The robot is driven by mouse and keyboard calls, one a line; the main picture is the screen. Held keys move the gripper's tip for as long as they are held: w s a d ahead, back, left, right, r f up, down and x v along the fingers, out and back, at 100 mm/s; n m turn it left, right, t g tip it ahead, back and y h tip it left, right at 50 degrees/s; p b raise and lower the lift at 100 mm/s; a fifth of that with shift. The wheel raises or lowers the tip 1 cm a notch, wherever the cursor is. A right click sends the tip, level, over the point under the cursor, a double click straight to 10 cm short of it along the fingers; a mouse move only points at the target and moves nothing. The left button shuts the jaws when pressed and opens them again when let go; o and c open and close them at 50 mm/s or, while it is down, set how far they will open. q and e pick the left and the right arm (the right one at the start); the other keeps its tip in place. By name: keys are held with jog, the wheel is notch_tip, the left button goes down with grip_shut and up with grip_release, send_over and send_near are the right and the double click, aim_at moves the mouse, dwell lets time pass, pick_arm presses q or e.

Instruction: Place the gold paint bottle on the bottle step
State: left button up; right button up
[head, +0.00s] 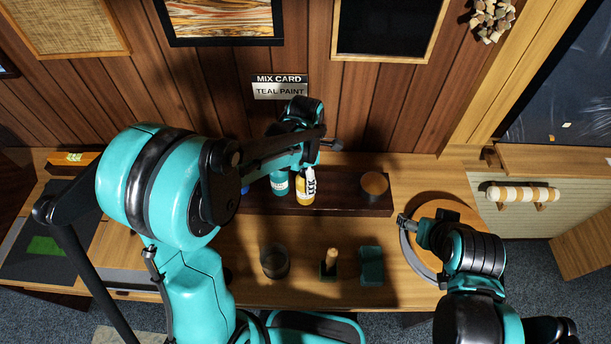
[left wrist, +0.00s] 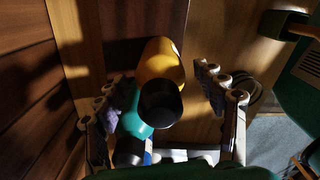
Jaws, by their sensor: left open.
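The gold paint bottle (head: 306,190), yellow with a dark cap and a pale label, is at the front of the dark brown step (head: 342,193). Whether its base rests on the step is hard to tell. A teal bottle (head: 280,182) is close on its left. My left gripper (head: 308,148) is above and behind the gold bottle, partly hidden by its own links. In the left wrist view its open fingers (left wrist: 162,76) lie either side of the gold bottle (left wrist: 160,62), with the teal bottle (left wrist: 133,112) beside it. My right gripper (head: 405,222) is near the round board.
A brown-topped cup (head: 374,185) stands at the step's right end. A dark glass (head: 275,262), a brush holder (head: 328,268) and a teal block (head: 371,267) stand in front. A round board (head: 440,225) is at right. The wall card (head: 280,88) reads "TEAL PAINT".

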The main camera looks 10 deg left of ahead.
pick_arm(q)
jog(key=shift+r, duration=0.2)
notch_tip(320, 180, up, 11)
jog(key=shift+f+p, duration=0.1)
jog(key=shift+p, duration=1.1)
jog(key=shift+r, duration=0.4)
jog(key=shift+s+r, duration=0.1)
jog(key=shift+r, duration=0.1)
jog(key=s+a+m+t, duration=0.3)
jog(key=s+m, duration=0.3)
jog(key=m, duration=0.6)
jog(key=s+a+m+t, duration=0.3)
jog(key=s+m, duration=0.4)
jog(key=m, duration=0.4)
jog(key=shift+r+m+t, duration=0.4)
jog(key=shift+r+t, duration=0.05)
jog(key=shift+t, duration=0.15)
